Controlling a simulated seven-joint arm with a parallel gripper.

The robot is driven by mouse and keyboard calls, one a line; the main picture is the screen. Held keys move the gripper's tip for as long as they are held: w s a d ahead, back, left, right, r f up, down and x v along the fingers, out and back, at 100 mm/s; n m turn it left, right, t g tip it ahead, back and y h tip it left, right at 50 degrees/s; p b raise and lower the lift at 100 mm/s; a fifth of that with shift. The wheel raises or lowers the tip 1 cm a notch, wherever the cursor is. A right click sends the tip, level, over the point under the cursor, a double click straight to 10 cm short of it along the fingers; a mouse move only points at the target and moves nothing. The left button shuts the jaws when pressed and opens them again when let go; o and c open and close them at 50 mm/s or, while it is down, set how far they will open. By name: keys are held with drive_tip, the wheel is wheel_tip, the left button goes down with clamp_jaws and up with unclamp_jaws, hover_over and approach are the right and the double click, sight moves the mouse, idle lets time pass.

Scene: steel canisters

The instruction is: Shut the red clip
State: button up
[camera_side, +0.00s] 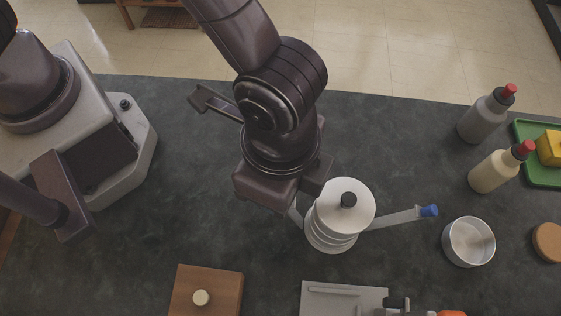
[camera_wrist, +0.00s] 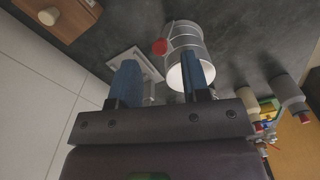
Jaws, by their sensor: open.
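A steel canister (camera_side: 333,235) with a pale lid and black knob (camera_side: 348,200) stands on the dark counter. A flat arm with a blue tip (camera_side: 429,210) sticks out from its right side. In the wrist view the canister (camera_wrist: 187,38) is beyond my fingers, with the red clip's round tip (camera_wrist: 159,46) at its left and a thin wire running from it. The red clip stands away from the canister wall. In the side view the red clip is hidden behind my gripper. My gripper (camera_wrist: 160,78) is open and empty, with blue fingers, close beside the canister's left side.
Right of the canister are a round metal tin (camera_side: 468,242), two red-capped bottles (camera_side: 486,118) (camera_side: 494,170) and a green tray (camera_side: 525,170). In front are a wooden block with a knob (camera_side: 207,285) and a pale plate (camera_side: 343,298). The counter behind the canister is clear.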

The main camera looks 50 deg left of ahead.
sight(294, 212)
drive_tip(key=shift+f, duration=1.9)
